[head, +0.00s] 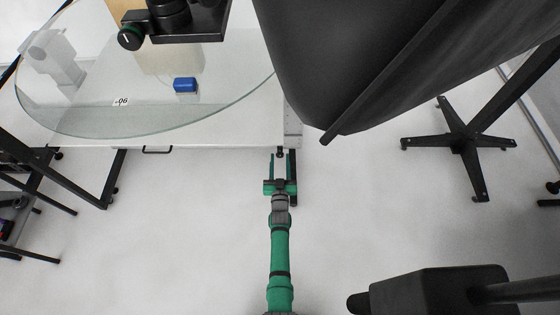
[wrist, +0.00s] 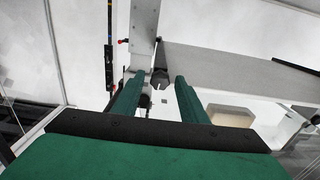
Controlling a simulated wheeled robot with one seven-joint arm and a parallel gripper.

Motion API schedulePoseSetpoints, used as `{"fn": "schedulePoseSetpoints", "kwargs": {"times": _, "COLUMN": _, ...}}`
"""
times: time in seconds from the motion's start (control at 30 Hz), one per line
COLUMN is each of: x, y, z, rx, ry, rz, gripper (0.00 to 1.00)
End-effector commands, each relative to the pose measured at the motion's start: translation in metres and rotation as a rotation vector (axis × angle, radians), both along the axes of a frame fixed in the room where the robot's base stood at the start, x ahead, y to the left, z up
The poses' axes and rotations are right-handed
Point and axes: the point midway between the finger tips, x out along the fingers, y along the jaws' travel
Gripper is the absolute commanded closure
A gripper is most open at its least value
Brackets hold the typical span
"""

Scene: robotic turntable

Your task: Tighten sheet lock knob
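My gripper (head: 281,168) is open, with its two green fingers apart at the front corner of the turntable's white table. In the wrist view my gripper (wrist: 158,84) points at a small dark knob (wrist: 160,77), which shows between the fingertips with a gap on either side. This may be the sheet lock knob. The knob (head: 280,153) also shows small and dark at the table corner in the head view. I cannot tell how deep it sits between the fingers, and no contact shows.
A round glass plate (head: 60,118) lies over the white table (head: 215,132), with a blue block (head: 185,85) on it. A large black panel (head: 390,60) hangs at upper right. The floor around my arm is clear.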

Motion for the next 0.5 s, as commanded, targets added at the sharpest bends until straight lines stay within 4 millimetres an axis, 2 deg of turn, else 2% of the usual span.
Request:
{"fn": "schedulePoseSetpoints", "kwargs": {"times": 0.03, "x": -0.0001, "y": 0.0000, "z": 0.0000, "rx": 0.000, "ry": 0.000, "rz": 0.000, "gripper": 0.74}}
{"fn": "schedulePoseSetpoints", "kwargs": {"times": 0.1, "x": -0.0001, "y": -0.0001, "z": 0.0000, "rx": 0.000, "ry": 0.000, "rz": 0.000, "gripper": 0.91}}
{"fn": "schedulePoseSetpoints", "kwargs": {"times": 0.13, "x": -0.0001, "y": -0.0001, "z": 0.0000, "rx": 0.000, "ry": 0.000, "rz": 0.000, "gripper": 0.96}}
{"fn": "schedulePoseSetpoints", "kwargs": {"times": 0.5, "x": -0.0002, "y": -0.0004, "z": 0.0001, "rx": 0.047, "ry": 0.000, "rz": -0.001, "gripper": 0.96}}
